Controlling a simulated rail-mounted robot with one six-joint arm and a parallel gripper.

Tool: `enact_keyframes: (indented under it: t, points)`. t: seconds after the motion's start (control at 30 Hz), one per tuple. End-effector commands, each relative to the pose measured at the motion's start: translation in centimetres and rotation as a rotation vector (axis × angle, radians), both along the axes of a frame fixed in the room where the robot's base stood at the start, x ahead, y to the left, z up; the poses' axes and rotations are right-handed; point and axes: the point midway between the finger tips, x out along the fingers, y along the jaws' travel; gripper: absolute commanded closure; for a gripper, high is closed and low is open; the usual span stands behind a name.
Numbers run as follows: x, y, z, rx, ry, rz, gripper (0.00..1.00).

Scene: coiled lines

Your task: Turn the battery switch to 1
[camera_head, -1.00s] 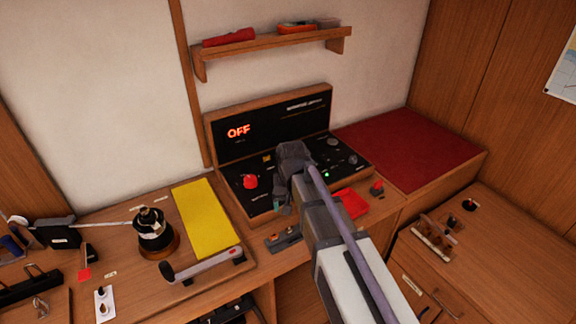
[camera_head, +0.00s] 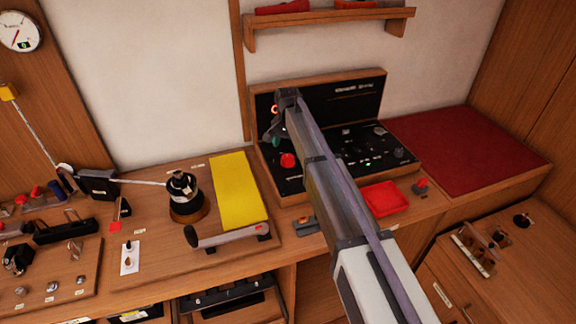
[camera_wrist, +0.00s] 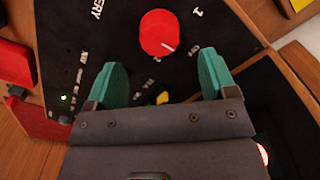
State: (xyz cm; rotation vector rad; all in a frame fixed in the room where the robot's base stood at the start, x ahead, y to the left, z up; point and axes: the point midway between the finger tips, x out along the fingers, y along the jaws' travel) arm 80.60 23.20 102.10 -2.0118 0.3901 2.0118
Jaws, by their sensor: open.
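The battery switch is a round red knob (camera_head: 288,160) on the black panel, lower left part. In the wrist view the knob (camera_wrist: 159,33) has a white pointer mark aimed to the lower right. A white "1" is printed to its upper right, and part of the word "BATTERY" to its upper left. My gripper (camera_head: 270,134) is above the panel's left side. In the wrist view its two teal fingers (camera_wrist: 163,73) are open and empty, with the knob ahead of them, between their lines and apart from them.
The black panel's upright back (camera_head: 352,96) carries a lit red display, mostly hidden by my arm. A small yellow control (camera_wrist: 162,97) shows between the fingers. A red tray (camera_head: 382,199) lies right of my arm. A yellow sheet (camera_head: 238,188) and a grey lever (camera_head: 228,236) lie left.

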Motion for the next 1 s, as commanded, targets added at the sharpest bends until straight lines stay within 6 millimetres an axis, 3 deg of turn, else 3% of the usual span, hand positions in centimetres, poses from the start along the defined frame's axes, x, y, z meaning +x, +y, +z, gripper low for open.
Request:
enact_keyframes:
  t: [0.03, 0.23, 0.57, 1.0]
  points:
    - [0.0, 0.0, -2.7, 0.0, 0.0, 0.0, 0.22]
    - [0.0, 0.0, -6.2, 0.0, 0.0, 0.0, 0.22]
    - [0.0, 0.0, -6.2, 0.0, 0.0, 0.0, 0.23]
    - [0.0, 0.0, -6.2, 0.0, 0.0, 0.001, 0.65]
